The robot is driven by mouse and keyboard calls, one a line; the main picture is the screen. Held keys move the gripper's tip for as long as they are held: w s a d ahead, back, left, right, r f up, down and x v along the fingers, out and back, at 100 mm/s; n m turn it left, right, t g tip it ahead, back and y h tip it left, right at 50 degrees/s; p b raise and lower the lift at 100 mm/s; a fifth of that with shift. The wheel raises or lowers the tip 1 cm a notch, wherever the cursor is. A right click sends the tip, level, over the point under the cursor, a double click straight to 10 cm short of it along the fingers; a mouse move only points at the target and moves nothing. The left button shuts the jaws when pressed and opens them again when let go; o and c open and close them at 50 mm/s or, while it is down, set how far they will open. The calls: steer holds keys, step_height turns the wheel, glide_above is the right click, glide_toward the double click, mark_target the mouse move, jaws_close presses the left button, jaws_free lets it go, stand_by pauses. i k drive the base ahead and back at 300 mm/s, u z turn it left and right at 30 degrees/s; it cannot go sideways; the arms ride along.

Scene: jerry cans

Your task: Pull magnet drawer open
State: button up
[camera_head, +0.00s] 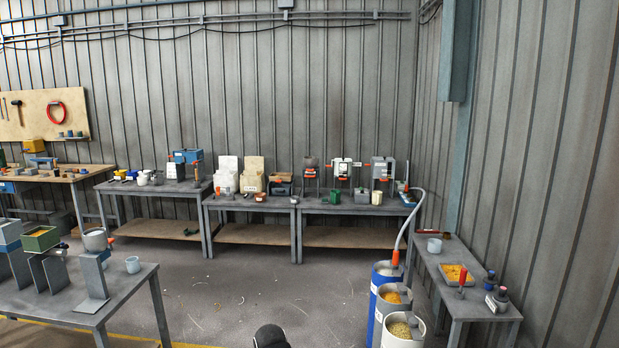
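I cannot pick out a drawer labelled for magnets from this distance. A blue drawer-like front (8,187) shows under the wooden-topped workbench (50,178) at the far left, partly cut off by the picture edge. A small dark box with an orange-brown top (282,184) stands on the middle back bench; I cannot tell whether it has a drawer. My gripper's fingers do not show. A dark rounded shape at the bottom edge may be part of my arm.
Grey benches (350,206) with canisters and small devices line the back wall. A bench (60,290) stands front left. Blue and white drums (377,318) and a side bench (480,300) stand right. The middle floor (250,285) is clear.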

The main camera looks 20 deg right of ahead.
mark_target(315, 174)
steer(key=z, duration=0.55)
steer(key=i, duration=6.7)
steer(key=u, duration=0.95)
